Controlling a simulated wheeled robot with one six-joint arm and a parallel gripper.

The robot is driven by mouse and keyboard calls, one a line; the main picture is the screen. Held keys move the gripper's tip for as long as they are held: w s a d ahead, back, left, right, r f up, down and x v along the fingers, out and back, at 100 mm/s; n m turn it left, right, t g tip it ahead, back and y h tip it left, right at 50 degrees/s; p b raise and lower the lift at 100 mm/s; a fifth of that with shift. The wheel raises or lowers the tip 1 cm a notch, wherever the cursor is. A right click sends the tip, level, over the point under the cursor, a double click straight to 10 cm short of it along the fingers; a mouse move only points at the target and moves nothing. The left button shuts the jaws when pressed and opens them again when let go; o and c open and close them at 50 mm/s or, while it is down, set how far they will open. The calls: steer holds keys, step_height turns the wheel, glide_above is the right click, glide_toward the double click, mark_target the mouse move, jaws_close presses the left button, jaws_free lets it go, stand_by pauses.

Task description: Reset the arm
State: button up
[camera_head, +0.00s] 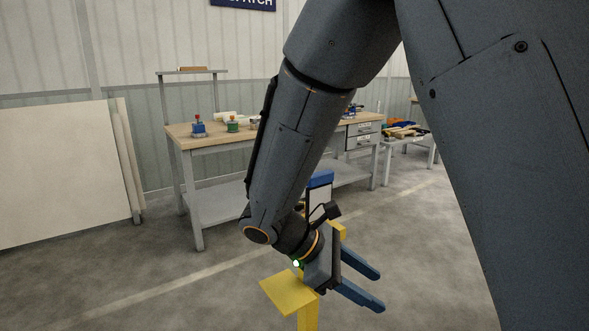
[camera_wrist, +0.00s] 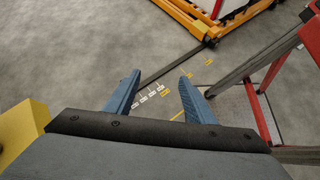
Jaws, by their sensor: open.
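My gripper (camera_head: 362,278) is in the lower middle of the head view, at the end of my bent arm. Its two blue-grey fingers are spread apart with nothing between them, pointing to the right. In the wrist view my gripper (camera_wrist: 158,98) also shows open and empty, with bare grey floor and small white and yellow marks seen beyond the fingers. A yellow piece (camera_head: 290,293) with a post shows just below and left of my gripper; I cannot tell whether they touch.
A wooden-topped workbench (camera_head: 188,141) with small items stands behind my arm. Pale panels (camera_head: 62,170) lean at the left. A blue-topped stand (camera_head: 320,179) is behind my wrist. The wrist view shows an orange frame (camera_wrist: 188,16) and a red-and-grey structure (camera_wrist: 312,36).

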steer(key=s+d+r+m+y+p, duration=0.3)
steer(key=s+m+y, duration=0.6)
steer(key=m, duration=0.7)
steer(key=d+y+p, duration=0.1)
steer(key=p, duration=0.1)
steer(key=shift+s+d+r+p, duration=0.15)
steer(key=shift+s+d+p, duration=0.25)
